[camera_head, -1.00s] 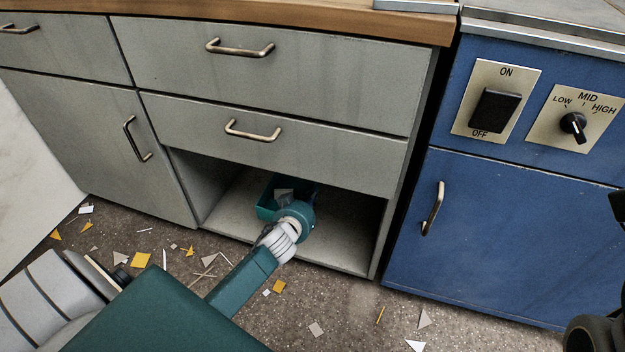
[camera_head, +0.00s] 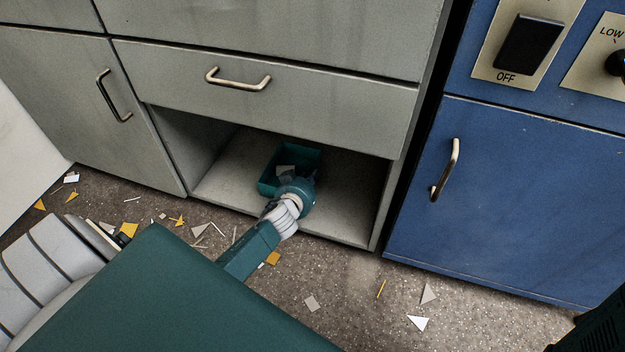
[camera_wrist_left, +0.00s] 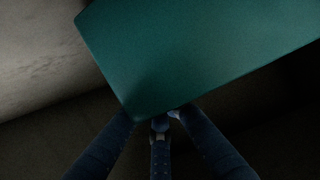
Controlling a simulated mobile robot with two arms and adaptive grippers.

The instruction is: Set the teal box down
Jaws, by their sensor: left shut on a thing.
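The teal box (camera_head: 268,185) is an open-topped box with a grey piece inside. It is in the open compartment (camera_head: 225,185) at the bottom of the grey cabinet. In the left wrist view the teal box (camera_wrist_left: 200,50) fills the upper part, with its edge at the fingertips. My left gripper (camera_wrist_left: 160,122) is shut on that edge. In the head view my left wrist reaches into the compartment from the front and hides most of the fingers. I cannot tell whether the box's bottom touches the compartment floor. My right gripper is not in view.
A drawer (camera_head: 300,105) overhangs the compartment, with side walls left and right. Bare compartment floor shows on both sides of the box. A blue cabinet (camera_head: 510,210) with switches stands at the right. Several board scraps (camera_head: 418,322) lie on the floor.

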